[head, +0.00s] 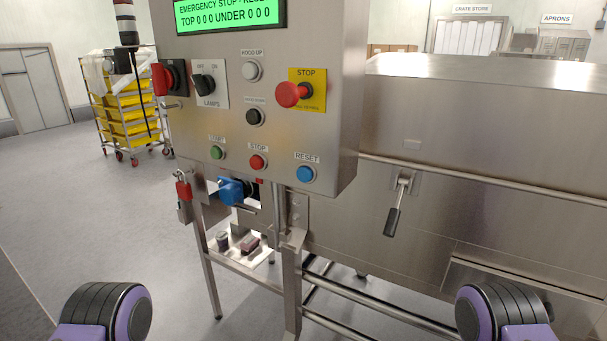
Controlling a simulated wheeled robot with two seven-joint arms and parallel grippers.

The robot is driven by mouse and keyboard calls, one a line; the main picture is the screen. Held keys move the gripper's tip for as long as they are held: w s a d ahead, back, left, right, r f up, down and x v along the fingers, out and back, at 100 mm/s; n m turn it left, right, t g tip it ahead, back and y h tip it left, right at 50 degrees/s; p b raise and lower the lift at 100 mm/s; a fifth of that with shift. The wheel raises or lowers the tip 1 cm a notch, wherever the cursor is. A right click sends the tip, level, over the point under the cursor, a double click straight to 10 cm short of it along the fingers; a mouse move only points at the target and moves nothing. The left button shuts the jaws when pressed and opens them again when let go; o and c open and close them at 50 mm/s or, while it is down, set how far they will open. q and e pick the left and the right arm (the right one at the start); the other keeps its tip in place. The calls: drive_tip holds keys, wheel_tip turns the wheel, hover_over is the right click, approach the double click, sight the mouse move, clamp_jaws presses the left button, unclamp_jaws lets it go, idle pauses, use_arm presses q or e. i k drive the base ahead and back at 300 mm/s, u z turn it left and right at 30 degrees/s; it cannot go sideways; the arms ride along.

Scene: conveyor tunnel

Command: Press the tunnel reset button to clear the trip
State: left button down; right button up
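The blue RESET button (306,174) is at the lower right of the steel control panel (215,110), under its label. Nothing touches it. The green display (228,12) at the top reads "EMERGENCY STOP - RESE…", cut off by the frame, with "TOP 0 0 0 UNDER 0 0 0" below. A red mushroom stop button (292,94) sits on a yellow plate above RESET; I cannot tell if it is latched. A red STOP button (257,162) and green START button (217,153) are left of RESET. Neither gripper is in view; only purple and black parts of my arms show at the bottom corners.
A white button (252,71), black button (255,117) and lamps switch (204,84) share the panel. A red padlock (183,189) hangs below left. The steel tunnel housing (480,130) with a handle (398,205) extends right. A cart of yellow trays (122,115) stands behind left.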

sight(305, 173)
drive_tip(key=u, duration=1.85)
drive_tip(key=k, duration=0.95)
drive_tip(key=z, duration=1.55)
drive_tip(key=i, duration=0.5)
drive_tip(key=z, duration=0.05)
